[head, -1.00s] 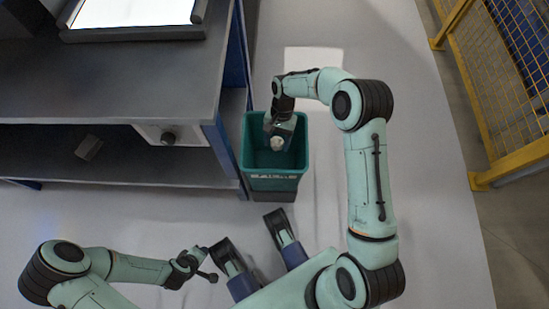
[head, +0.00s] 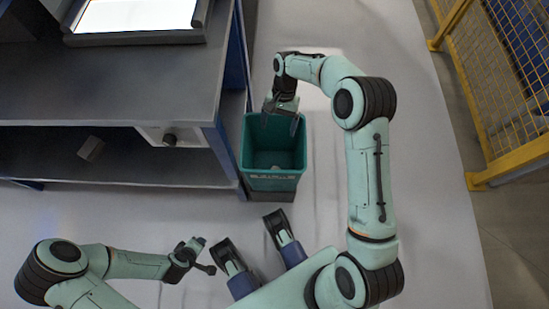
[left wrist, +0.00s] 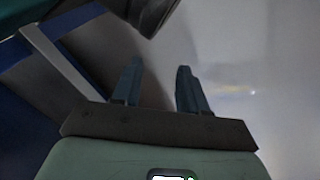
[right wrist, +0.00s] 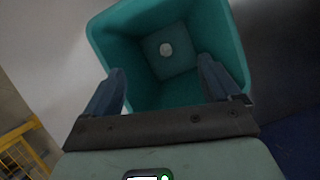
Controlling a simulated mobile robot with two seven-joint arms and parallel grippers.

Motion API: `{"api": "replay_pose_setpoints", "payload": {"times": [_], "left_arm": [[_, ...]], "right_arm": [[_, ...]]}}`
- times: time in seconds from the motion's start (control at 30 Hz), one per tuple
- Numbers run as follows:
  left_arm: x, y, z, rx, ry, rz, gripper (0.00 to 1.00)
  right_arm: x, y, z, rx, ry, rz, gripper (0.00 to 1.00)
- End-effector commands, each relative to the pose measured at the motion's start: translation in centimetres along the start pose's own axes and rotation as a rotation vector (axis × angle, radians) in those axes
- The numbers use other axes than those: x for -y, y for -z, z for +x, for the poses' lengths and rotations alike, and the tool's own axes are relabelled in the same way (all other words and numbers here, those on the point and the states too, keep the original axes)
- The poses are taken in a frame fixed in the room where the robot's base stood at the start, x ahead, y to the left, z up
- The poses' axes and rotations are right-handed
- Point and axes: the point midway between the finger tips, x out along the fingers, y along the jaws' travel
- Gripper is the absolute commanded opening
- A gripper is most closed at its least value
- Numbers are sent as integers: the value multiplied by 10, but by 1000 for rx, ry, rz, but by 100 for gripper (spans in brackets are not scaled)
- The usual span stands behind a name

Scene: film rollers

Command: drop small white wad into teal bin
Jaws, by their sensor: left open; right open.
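The teal bin (head: 272,183) stands on the floor beside the workbench in the head view. It also shows in the right wrist view (right wrist: 111,43), where I look down into it. The small white wad (right wrist: 166,49) lies on the bin's floor; in the head view it is a faint pale spot (head: 276,168). My right gripper (head: 283,112) is over the bin's far rim, open and empty, its fingers (right wrist: 161,88) apart. My left gripper (head: 208,256) is low, near the bench's front, away from the bin. It is open and empty in the left wrist view (left wrist: 158,80).
A grey workbench (head: 110,90) with a lower shelf stands left of the bin. A small grey block (head: 91,148) lies on the shelf. A yellow mesh fence (head: 510,100) stands at the right. The floor right of the bin is clear.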

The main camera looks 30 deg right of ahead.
Motion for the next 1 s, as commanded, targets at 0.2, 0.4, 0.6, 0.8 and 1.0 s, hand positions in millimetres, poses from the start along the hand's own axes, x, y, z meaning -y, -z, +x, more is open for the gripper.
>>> {"api": "replay_pose_setpoints", "payload": {"times": [0.2, 0.4, 0.6, 0.8, 1.0], "left_arm": [[-4, -12, -12, 36, -5, 4, 43], [-5, -17, -15, 51, -5, 5, 43], [-5, -17, -14, 53, -5, 5, 43], [-5, -17, -14, 53, -5, 5, 43], [-5, -17, -14, 53, -5, 5, 43]], "right_arm": [[0, 0, -43, -2, 1, -1, 90], [0, 0, -57, 0, 0, -1, 90], [0, 0, -58, 1, -1, -1, 90], [0, 0, -57, 1, -1, -1, 90], [0, 0, -57, 1, -1, 0, 90]]}}
